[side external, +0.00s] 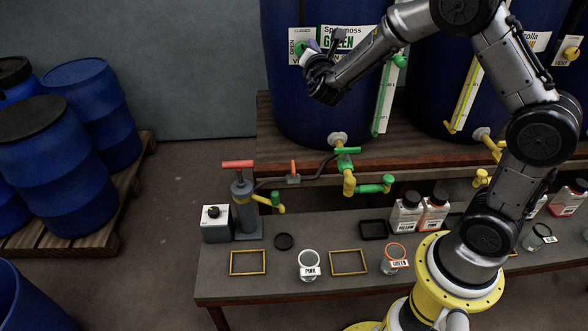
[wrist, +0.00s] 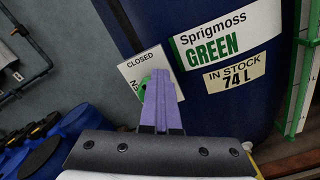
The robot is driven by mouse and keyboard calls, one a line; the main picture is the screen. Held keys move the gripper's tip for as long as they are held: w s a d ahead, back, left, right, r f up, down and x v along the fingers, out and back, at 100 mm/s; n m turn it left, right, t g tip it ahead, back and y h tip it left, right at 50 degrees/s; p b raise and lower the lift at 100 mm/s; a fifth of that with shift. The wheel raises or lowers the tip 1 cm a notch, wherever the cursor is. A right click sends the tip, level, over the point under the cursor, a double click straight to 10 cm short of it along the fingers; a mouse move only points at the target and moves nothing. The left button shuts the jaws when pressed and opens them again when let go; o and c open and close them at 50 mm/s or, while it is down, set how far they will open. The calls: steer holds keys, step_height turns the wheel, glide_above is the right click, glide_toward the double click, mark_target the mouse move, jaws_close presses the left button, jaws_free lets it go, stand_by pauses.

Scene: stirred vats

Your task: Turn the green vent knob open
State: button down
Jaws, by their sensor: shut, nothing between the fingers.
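The green vent knob (wrist: 143,86) sits on a white plate (wrist: 133,68) on the blue Sprigmoss vat, mostly hidden behind my fingers in the wrist view. The plate reads CLOSED along one edge and OPEN, partly covered, along another. In the side external view a bit of the green knob (side external: 300,48) shows beside my gripper (side external: 313,46). My gripper's purple fingers (wrist: 156,52) are shut together with nothing between them, in front of the plate and overlapping the knob. Whether they touch the knob, and which way it points, I cannot tell.
The Sprigmoss vat (side external: 285,95) has a green sight gauge (side external: 384,95) to the right of the plate. Below are a green valve (side external: 346,151) and a bench (side external: 290,225) with jars, bottles and a pump (side external: 243,205). Blue barrels (side external: 55,145) stand at left.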

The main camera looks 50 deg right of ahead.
steer(key=shift+w+a+r, duration=0.2)
steer(key=shift+w+a, duration=0.25)
steer(key=shift+a, duration=0.05)
steer(key=shift+w+a, duration=0.2)
steer(key=shift+a, duration=0.05)
stand_by(0.5)
steer(key=shift+r, duration=0.1)
steer(key=shift+r, duration=0.3)
steer(key=v, duration=0.6)
steer(key=shift+r, duration=0.25)
steer(key=shift+s+d, duration=0.1)
steer(key=w+d+f, duration=0.1)
steer(key=w+d, duration=0.2)
steer(key=d, duration=0.2)
steer(key=shift+d, duration=0.3)
stand_by(0.3)
